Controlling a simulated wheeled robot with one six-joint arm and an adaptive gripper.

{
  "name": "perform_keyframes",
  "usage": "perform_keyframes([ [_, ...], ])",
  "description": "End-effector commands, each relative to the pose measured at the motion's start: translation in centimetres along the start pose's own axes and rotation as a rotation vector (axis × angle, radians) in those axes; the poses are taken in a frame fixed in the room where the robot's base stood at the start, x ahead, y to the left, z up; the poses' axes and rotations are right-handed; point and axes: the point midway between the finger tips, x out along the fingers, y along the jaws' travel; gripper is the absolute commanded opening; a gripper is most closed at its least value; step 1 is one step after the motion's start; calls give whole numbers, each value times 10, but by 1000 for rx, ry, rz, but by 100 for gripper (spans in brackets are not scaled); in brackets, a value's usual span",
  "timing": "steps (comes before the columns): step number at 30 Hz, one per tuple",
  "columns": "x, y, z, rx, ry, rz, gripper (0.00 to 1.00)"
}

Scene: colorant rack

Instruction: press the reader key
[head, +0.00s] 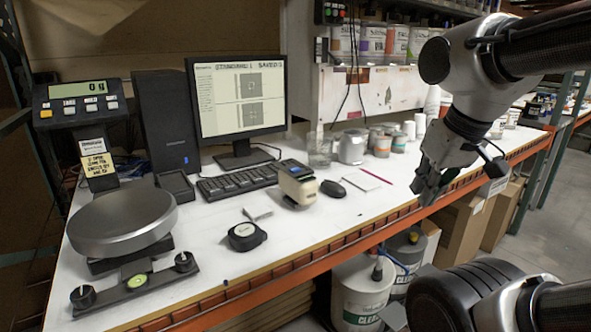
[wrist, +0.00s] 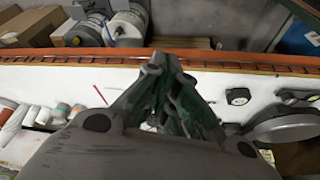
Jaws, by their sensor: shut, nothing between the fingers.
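The reader appears to be the small cream handheld device (head: 297,186) standing on the white bench, in front of the keyboard, with a dark top and a small screen. Its key is too small to make out. In the wrist view the reader is not clearly visible; my gripper covers the middle of the bench there. My gripper (head: 425,192) is shut and empty. It is above the front edge of the bench, to the right of the reader and apart from it. Its closed fingertips also show in the wrist view (wrist: 164,62).
A black mouse (head: 333,188) and a red pencil (head: 376,176) lie between the reader and my gripper. A tape measure (head: 247,236), keyboard (head: 237,181), monitor (head: 238,100) and scale (head: 123,222) stand further left. Cans and cups (head: 352,147) line the back.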

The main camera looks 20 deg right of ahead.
Motion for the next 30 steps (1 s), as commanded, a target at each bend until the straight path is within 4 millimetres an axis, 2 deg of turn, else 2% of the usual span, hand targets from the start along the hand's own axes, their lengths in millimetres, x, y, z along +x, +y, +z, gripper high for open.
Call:
perform_keyframes([
  [11,0,-1,0,-3,0,-1,0],
  [17,18,-7,-5,-32,-86,-11,0],
  [20,30,-18,-24,-46,-141,-32,0],
  [22,40,-30,-47,-44,-159,-59,0],
  [30,87,-88,-160,57,-89,-178,0],
])
